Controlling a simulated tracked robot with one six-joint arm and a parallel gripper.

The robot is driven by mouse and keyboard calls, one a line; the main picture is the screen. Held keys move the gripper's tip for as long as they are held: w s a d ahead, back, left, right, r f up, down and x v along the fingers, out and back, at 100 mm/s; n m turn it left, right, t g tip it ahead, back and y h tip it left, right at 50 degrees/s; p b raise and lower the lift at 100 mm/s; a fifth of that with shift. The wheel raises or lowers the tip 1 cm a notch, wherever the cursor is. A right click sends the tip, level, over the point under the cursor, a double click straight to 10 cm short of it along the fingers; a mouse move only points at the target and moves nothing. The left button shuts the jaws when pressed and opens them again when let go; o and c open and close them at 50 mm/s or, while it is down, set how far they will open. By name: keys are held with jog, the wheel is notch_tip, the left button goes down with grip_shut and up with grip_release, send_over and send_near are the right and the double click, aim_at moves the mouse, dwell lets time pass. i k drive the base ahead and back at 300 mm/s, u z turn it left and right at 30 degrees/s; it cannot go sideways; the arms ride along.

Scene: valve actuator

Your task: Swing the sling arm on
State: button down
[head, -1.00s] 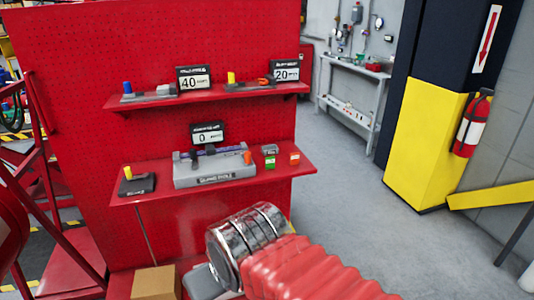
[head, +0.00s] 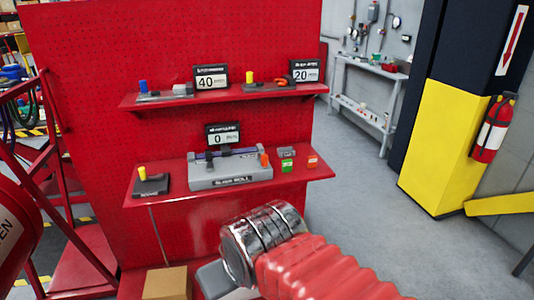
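I cannot single out a part that is surely the sling arm. A grey device (head: 230,176) with a label on its front sits on the lower red shelf, and a dark purple bar (head: 228,154) lies across its top. An orange piece (head: 265,159) is at its right end. A small display (head: 223,136) reading 0 stands behind it. My arm, with a red ribbed sleeve and metal rings, reaches in from the bottom right, in front of and below the lower shelf. No gripper fingers can be made out, and nothing is seen touching the device.
The lower shelf (head: 308,176) also holds a yellow-topped black block (head: 150,183) and small green and orange pieces. The upper shelf (head: 228,93) has displays reading 40 and 20. A cardboard box (head: 165,283) is below. A yellow pillar (head: 440,150) stands right; grey floor there is open.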

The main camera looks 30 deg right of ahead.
aim_at(263, 159)
jog(key=i, duration=0.85)
jog(key=z, duration=0.05)
